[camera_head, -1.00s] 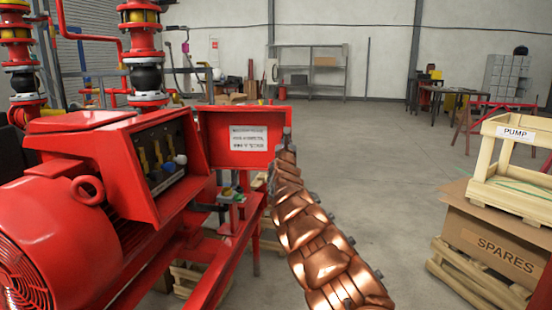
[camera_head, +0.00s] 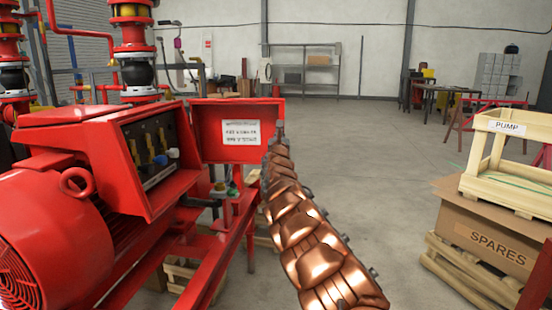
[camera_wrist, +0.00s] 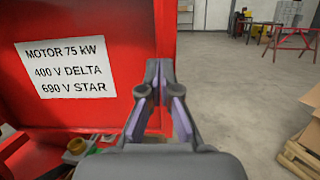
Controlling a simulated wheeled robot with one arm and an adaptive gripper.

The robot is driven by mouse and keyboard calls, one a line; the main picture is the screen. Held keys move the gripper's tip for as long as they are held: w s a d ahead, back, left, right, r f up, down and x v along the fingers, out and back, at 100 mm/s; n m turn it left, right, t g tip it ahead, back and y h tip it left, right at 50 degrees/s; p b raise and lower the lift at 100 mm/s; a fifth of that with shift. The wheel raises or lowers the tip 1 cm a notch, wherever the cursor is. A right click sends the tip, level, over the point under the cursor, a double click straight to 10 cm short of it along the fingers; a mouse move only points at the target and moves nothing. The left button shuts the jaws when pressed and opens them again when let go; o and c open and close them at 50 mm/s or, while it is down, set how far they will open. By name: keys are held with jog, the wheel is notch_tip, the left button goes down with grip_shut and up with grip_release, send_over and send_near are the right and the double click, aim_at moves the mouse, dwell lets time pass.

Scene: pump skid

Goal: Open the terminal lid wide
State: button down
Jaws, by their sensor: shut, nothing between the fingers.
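The red terminal lid (camera_head: 239,150) stands swung out from the right side of the terminal box (camera_head: 152,155), with its white label (camera_head: 241,132) facing me. The box is open, and its terminals show inside. In the wrist view the lid's inner face (camera_wrist: 70,110) fills the left, with the label (camera_wrist: 66,68) reading "MOTOR 75 KW". My gripper (camera_wrist: 159,68) is shut and empty at the lid's right edge in the wrist view; whether it touches cannot be told. In the head view the gripper's tip is small at the lid's right edge, above my copper-coloured arm.
The red motor (camera_head: 50,235) and pipework fill the left. A "SPARES" carton (camera_head: 495,235) under a wooden "PUMP" crate (camera_head: 515,165) stands at the right. The concrete floor (camera_head: 360,150) between is clear. A shelf (camera_head: 305,72) and workbenches are far back.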

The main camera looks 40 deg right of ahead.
jog(key=b+v, duration=1.2)
jog(key=b, duration=0.8)
jog(key=shift+s+a+f+b, duration=0.15)
jog(key=shift+s+f+b, duration=0.05)
jog(key=shift+b, duration=0.15)
dwell(0.3)
